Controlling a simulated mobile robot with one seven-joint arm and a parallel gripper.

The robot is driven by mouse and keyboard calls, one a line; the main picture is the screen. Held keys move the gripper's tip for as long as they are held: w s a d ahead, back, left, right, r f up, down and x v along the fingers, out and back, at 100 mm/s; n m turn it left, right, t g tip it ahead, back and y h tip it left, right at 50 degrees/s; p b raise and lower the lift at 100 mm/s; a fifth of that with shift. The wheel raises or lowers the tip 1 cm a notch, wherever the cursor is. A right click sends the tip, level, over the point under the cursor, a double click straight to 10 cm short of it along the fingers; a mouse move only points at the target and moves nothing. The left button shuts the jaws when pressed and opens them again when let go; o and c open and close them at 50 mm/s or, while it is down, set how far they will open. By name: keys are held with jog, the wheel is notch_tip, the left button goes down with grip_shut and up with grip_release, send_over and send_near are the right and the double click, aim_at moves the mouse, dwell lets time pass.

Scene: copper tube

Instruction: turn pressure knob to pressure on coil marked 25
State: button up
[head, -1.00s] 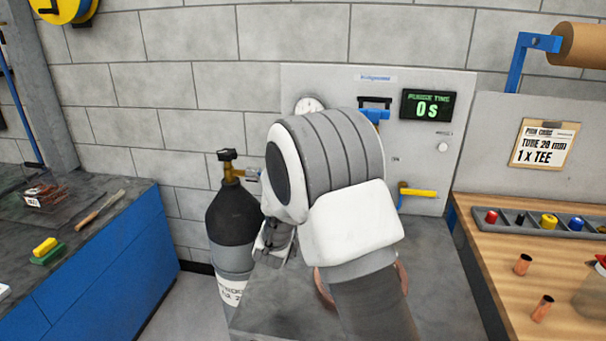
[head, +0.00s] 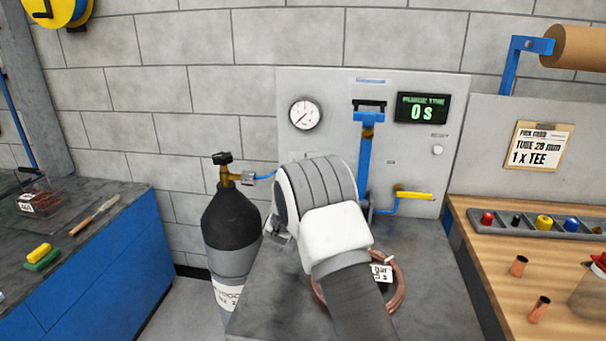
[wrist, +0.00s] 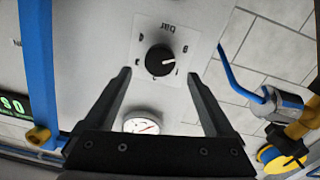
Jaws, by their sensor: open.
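The black pressure knob (wrist: 160,60) sits on a pale dial plate marked "bar" in the wrist view. A white line on the knob points right and slightly up in that view; the scale figures are too small to read surely. My gripper (wrist: 159,74) is open, its two fingers on either side of the knob in the picture; contact cannot be told. In the head view my arm hides the knob. The copper coil (head: 398,291) lies on the grey bench, partly behind my arm. Its white tag (head: 381,273) shows only part of its writing.
A round pressure gauge (head: 305,114) is on the panel (head: 340,88), beside a blue upright (head: 364,160) and a display (head: 422,108) reading 0 s. A yellow-handled valve (head: 414,195) is lower right. A gas cylinder (head: 231,217) stands left of the bench.

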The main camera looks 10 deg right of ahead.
jog(key=shift+x, duration=2.65)
jog(key=c, duration=1.4)
jog(key=shift+o, duration=0.2)
jog(key=shift+f+m+b, duration=0.1)
jog(key=shift+m+b, duration=0.2)
jog(key=shift+b, duration=0.25)
jog(key=shift+d+m+b, duration=0.15)
jog(key=shift+m+b, duration=5.35)
jog(key=shift+b, duration=0.35)
